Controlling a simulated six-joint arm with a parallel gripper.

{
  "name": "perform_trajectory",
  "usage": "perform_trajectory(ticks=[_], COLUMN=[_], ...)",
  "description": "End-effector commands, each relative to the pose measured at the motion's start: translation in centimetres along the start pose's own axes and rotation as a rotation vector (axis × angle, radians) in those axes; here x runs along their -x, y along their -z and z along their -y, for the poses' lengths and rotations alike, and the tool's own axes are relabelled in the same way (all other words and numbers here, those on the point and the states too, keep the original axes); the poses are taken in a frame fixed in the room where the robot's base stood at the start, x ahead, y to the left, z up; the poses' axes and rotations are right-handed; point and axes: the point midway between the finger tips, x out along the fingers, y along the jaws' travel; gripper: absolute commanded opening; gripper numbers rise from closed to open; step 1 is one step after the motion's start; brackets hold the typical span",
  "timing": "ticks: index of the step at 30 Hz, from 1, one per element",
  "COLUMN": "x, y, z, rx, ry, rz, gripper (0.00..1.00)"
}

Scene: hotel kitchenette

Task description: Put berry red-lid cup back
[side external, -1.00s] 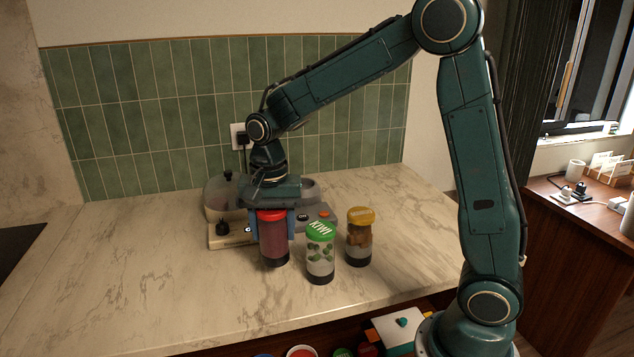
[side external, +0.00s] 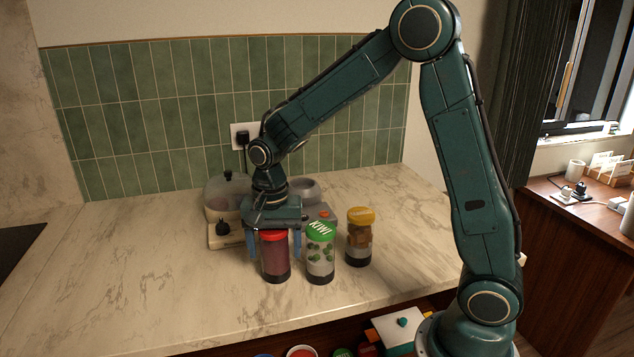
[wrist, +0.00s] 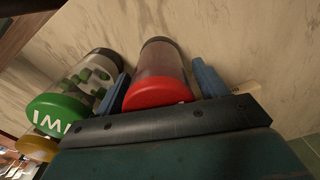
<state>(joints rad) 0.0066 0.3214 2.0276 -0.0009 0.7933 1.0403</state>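The berry cup (side external: 275,260), dark pink with a red lid, stands upright on the counter at the left end of a row of cups. My gripper (side external: 274,252) is just behind it in the side view, fingers spread on either side of it. In the wrist view the red-lid cup (wrist: 158,75) lies between the two blue fingers of my gripper (wrist: 162,72), with gaps beside it. The green-lid kiwi cup (side external: 320,255) stands close to its right, near one finger; it also shows in the wrist view (wrist: 75,90).
A yellow-lid cup (side external: 359,238) stands right of the kiwi cup. A grey appliance with a black knob (side external: 222,229) and a clear-lidded bowl (side external: 228,188) is behind my gripper. The counter (side external: 120,270) is clear to the left. An open drawer lies below the front edge.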

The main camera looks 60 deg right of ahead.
Motion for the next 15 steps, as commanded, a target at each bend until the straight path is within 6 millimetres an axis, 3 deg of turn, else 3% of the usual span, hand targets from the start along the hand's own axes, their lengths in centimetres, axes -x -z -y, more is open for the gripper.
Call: perform_trajectory(ticks=[15], x=[0.81], y=[0.04], z=[0.07], rx=[0.000], ry=[0.003], rz=[-0.002], gripper=[0.74])
